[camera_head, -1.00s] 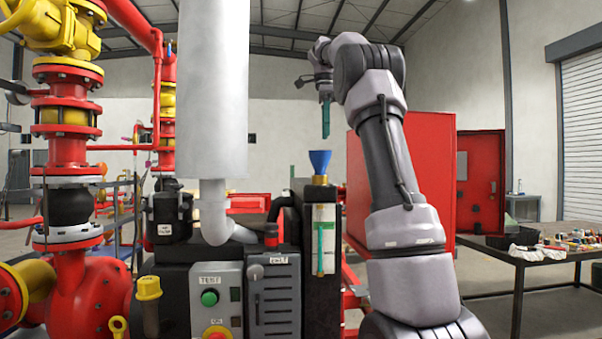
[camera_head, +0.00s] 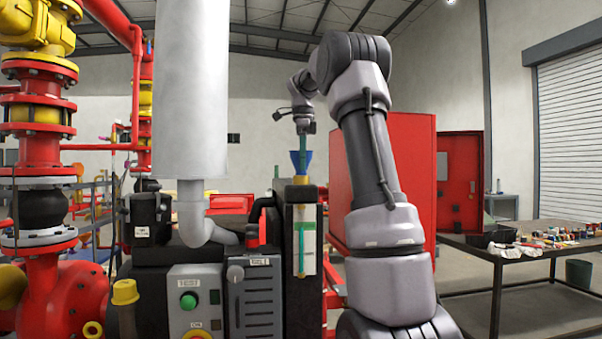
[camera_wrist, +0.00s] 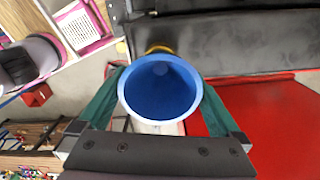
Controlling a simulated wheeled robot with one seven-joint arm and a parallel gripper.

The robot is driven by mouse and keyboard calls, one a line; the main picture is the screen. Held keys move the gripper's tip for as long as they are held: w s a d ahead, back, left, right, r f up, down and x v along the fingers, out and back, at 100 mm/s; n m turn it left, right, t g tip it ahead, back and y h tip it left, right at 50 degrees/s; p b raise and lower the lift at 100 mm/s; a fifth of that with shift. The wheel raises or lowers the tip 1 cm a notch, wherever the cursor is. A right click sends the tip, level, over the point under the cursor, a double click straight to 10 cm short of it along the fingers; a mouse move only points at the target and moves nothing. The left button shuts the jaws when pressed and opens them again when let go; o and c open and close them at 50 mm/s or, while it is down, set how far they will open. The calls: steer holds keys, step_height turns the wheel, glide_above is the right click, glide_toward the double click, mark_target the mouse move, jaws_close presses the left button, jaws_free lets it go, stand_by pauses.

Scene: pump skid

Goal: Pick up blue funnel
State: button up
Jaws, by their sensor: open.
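The blue funnel (camera_head: 299,162) stands upright, wide mouth up, on top of the black column (camera_head: 299,196) with a yellow ring at its foot. In the wrist view I look down into the round mouth of the funnel (camera_wrist: 160,90). My gripper (camera_head: 302,146) points down at the funnel, its green fingers at the funnel's mouth. In the wrist view the two green fingers of my gripper (camera_wrist: 160,95) are spread on the left and right of the funnel, open. I cannot tell whether they touch it.
A grey vertical pipe (camera_head: 192,90) rises left of the funnel. A control box with a green button (camera_head: 188,301) stands in front. A red cabinet (camera_head: 410,160) is behind my arm. A table (camera_head: 560,250) with small items stands at the right.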

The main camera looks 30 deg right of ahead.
steer(key=shift+f, duration=0.5)
steer(key=c, duration=1.3)
steer(key=shift+r, duration=0.1)
step_height(320, 180, up, 10)
steer(key=shift+f, duration=0.1)
